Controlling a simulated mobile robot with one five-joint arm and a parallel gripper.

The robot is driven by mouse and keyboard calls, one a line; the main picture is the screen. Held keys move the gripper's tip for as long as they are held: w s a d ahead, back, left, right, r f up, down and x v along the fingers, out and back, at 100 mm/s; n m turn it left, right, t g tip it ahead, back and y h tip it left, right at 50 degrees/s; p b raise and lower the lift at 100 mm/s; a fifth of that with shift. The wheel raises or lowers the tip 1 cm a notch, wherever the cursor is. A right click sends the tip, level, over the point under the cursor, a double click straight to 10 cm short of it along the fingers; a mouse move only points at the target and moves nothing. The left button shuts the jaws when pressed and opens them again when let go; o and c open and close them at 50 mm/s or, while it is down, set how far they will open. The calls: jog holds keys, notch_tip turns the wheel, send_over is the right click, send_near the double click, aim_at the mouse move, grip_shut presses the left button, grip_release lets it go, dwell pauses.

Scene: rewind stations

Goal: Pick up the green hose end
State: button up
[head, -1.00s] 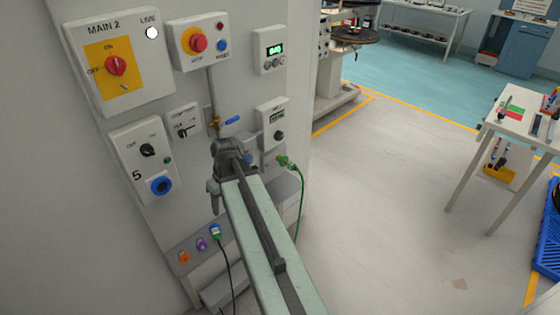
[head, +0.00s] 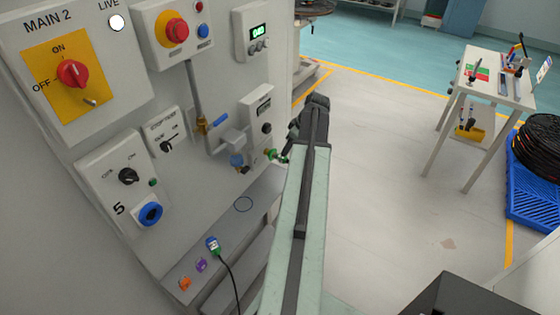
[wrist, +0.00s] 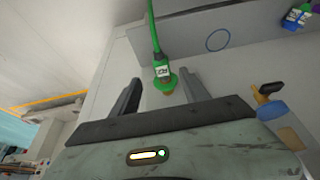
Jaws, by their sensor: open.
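The green hose end (wrist: 162,72) has a green collar and a white label, and its green hose leaves toward the top of the wrist view. In the head view the green hose end (head: 276,155) shows at the panel's right side, just left of my arm, which hides most of the hose. My gripper (wrist: 161,80) is open, with one finger on each side of the hose end in the wrist view. The fingers look apart from it, and I cannot tell the depth. In the head view my gripper (head: 294,132) is partly hidden by the arm.
A blue-handled valve (head: 218,122) and a gauge box (head: 257,105) are close on the panel. The floor right of my arm is clear up to the white table (head: 505,90).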

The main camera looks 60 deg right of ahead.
aim_at(281, 158)
jog(key=b+x, duration=0.5)
jog(key=x, duration=0.1)
jog(key=shift+s+a+f, duration=0.1)
jog(key=shift+f, duration=0.2)
jog(key=shift+r, duration=0.2)
grip_shut()
